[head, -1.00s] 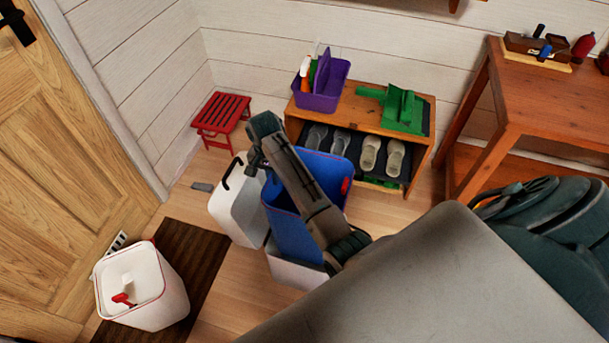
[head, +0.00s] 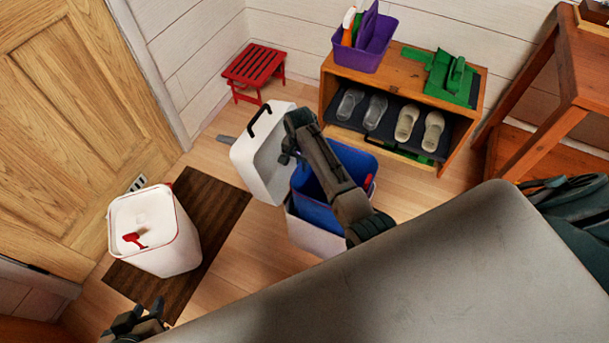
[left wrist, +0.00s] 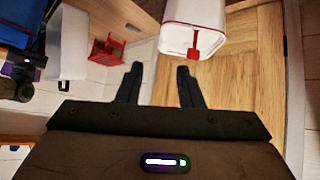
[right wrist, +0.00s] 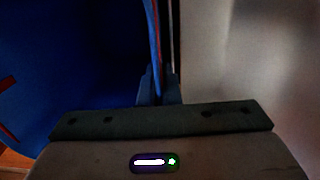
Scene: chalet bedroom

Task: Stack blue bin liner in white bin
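The blue bin liner (head: 310,200) is upright, with its lower part inside the white bin (head: 318,241) and its upper part above the bin's rim. The bin's white lid (head: 250,165), with a black handle, stands open behind and left of it. My right gripper (head: 287,157) is at the liner's left rim. In the right wrist view, the right gripper (right wrist: 157,92) is shut on the blue liner's thin wall, with a pale surface on the right. My left gripper (head: 140,318) is at the lower left. In the left wrist view, the left gripper (left wrist: 159,72) is open and empty.
A second white container (head: 165,250) with a red handle stands on the brown mat (head: 215,205) near the wooden door. A red stool (head: 260,66) and a shoe shelf (head: 400,85) stand behind. Bare floor lies between the mat and bin.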

